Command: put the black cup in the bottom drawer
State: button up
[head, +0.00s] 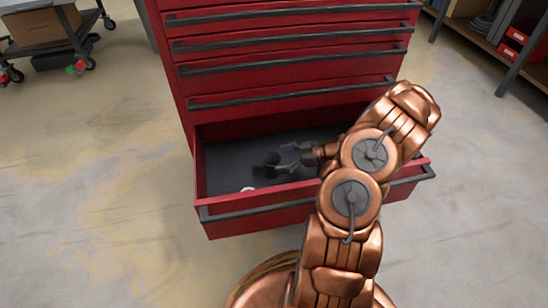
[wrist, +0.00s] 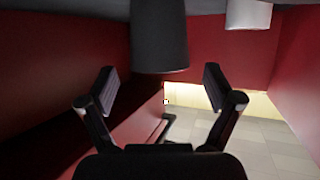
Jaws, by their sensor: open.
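The black cup (wrist: 160,38) shows in the wrist view at top centre, just beyond and between my fingertips, with a gap on each side. In the head view the cup (head: 271,159) is a small dark shape in the open bottom drawer (head: 256,213), hard to tell from the dark drawer floor. My gripper (head: 283,161) reaches into the drawer from the right, beside the cup. In the wrist view my gripper (wrist: 160,82) has its two fingers spread wide, with nothing held between them. Whether the cup rests fully on the drawer floor is hard to tell.
A white cup (wrist: 248,14) is also in the drawer; in the head view this cup (head: 248,189) is mostly hidden by the drawer front. The closed drawers (head: 290,65) of the red cabinet rise behind. Floor is clear left of the drawer.

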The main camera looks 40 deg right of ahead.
jog(key=p+v, duration=0.2)
jog(key=v, duration=0.6)
jog(key=w+a+r+g+y, duration=0.1)
jog(key=a+r+g, duration=0.1)
jog(key=a+r, duration=0.4)
jog(key=w+a+r+g+y, duration=0.1)
jog(key=w+a+r+g, duration=0.15)
jog(key=a, duration=0.55)
jog(key=s+a+r+g+h, duration=0.1)
jog(key=s+a+r+g, duration=0.25)
jog(key=a, duration=0.25)
jog(key=s+a+r+g, duration=0.2)
jog(key=a+r, duration=0.2)
jog(key=a, duration=0.3)
jog(key=s+a+r+m+g+h, duration=0.35)
jog(key=s+a+h, duration=0.2)
jog(key=s, duration=0.65)
jog(key=s+d+r+m+h, duration=0.1)
jog(key=s+d+m+h, duration=0.2)
jog(key=s, duration=0.9)
jog(key=shift+r+m+h, duration=0.4)
jog(key=shift+m+h, duration=0.65)
